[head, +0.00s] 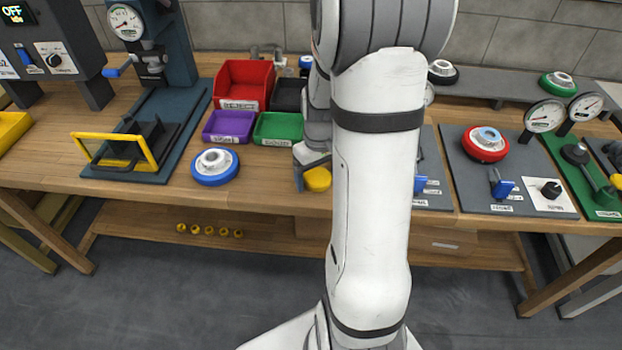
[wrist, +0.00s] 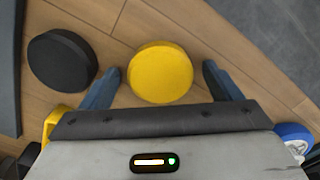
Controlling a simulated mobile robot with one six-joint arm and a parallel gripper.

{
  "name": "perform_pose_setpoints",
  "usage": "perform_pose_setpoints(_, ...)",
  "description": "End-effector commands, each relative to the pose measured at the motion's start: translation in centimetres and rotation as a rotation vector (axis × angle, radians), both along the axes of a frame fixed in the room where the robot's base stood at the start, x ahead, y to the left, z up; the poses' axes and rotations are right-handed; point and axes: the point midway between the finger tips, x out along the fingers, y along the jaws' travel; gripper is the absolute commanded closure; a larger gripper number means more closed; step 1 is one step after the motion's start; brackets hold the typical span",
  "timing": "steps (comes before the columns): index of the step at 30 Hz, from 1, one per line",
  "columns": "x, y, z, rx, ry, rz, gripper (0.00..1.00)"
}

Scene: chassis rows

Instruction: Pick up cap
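A round yellow cap (head: 318,179) lies on the wooden bench near its front edge. It also shows in the wrist view (wrist: 160,71). My gripper (wrist: 162,68) is open, with one blue-grey finger on each side of the yellow cap. Small gaps show between the fingers and the cap, so they do not appear to touch it. A round black cap (wrist: 62,60) lies to the left of the left finger in the wrist view. In the head view my arm hides much of the gripper, and I cannot see the black cap there.
A blue-rimmed part (head: 215,166) stands left of my gripper. Purple (head: 221,127), green (head: 278,128) and red (head: 243,85) bins stand behind it. A press with a yellow guard (head: 115,150) is further left. A grey fixture board (head: 510,190) with a red-rimmed part (head: 485,144) is at right.

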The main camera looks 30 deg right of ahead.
Motion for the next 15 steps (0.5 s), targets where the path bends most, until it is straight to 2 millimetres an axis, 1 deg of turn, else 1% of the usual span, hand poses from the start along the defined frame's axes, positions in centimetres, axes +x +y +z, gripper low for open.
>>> perform_pose_setpoints(1, 0.00, -0.01, 0.01, 0.000, 0.000, 0.000, 0.20)
perform_pose_setpoints(2, -0.01, -0.01, 0.01, 0.000, 0.000, 0.000, 0.23)
perform_pose_setpoints(15, -0.02, -0.05, 0.03, 0.000, 0.000, -0.001, 0.59)
